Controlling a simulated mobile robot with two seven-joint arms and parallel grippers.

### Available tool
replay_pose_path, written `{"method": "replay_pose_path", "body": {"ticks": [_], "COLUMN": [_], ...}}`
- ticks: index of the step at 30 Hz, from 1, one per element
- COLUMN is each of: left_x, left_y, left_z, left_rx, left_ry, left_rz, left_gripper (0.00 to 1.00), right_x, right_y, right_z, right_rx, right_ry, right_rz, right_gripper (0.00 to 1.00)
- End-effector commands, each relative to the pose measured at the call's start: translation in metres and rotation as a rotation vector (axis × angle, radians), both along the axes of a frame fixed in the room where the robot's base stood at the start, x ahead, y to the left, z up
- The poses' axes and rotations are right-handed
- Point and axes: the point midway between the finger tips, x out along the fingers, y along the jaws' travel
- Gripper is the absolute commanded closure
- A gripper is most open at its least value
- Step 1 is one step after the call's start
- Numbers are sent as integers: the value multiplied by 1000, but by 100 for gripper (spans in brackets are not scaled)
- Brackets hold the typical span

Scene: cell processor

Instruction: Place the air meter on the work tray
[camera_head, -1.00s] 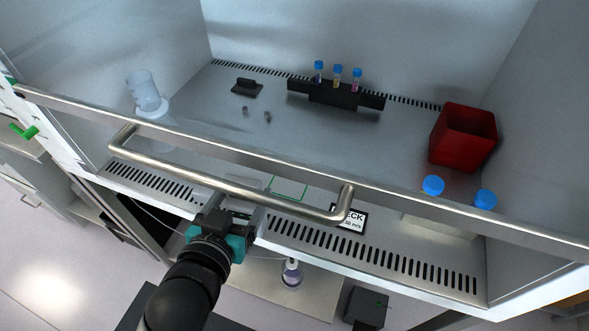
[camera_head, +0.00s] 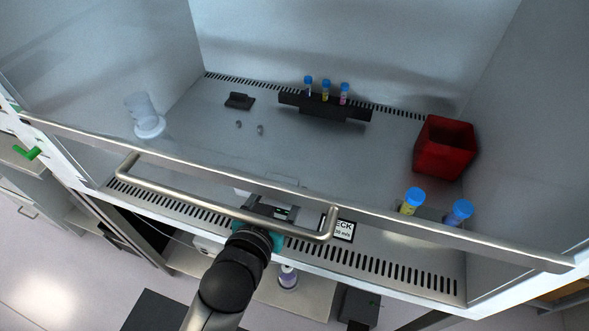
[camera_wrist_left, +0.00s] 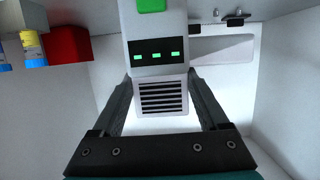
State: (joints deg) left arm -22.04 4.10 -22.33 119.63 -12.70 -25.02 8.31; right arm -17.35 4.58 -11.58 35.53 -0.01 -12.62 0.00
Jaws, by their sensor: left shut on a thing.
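The air meter (camera_wrist_left: 160,60) is a white box with a green button, a dark display with green marks and a slotted grille. It sits between the two fingers of my left gripper (camera_wrist_left: 160,95) in the left wrist view, and the gripper is shut on it. In the head view my left gripper (camera_head: 270,208) is at the cabinet's front opening, behind the sash handle, and the meter is mostly hidden there. A pale, shallow rectangle that looks like the work tray (camera_wrist_left: 228,50) lies beyond the meter in the left wrist view. My right gripper is not in view.
The metal sash handle (camera_head: 220,202) crosses in front of my gripper. A red bin (camera_head: 444,147) and blue-capped bottles (camera_head: 412,200) stand at the right. A black tube rack (camera_head: 325,107) is at the back, a clear cup (camera_head: 147,118) at the left. The middle floor is mostly clear.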

Motion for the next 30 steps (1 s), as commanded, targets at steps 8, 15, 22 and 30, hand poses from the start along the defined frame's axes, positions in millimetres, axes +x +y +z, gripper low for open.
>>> {"method": "replay_pose_path", "body": {"ticks": [8, 15, 22, 30], "left_x": [54, 78, 79, 79], "left_y": [-17, -25, -26, -26], "left_z": [2, 1, -26, -35], "left_rx": [-1, -1, 0, -1], "left_ry": [-4, -1, 3, 0], "left_rz": [0, 0, 0, 0], "left_gripper": [84, 84, 84, 84], "right_x": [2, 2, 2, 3], "right_y": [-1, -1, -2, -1], "right_z": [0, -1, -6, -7], "right_rx": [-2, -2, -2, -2], "right_ry": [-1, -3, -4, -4], "right_rz": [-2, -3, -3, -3], "right_gripper": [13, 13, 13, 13]}}
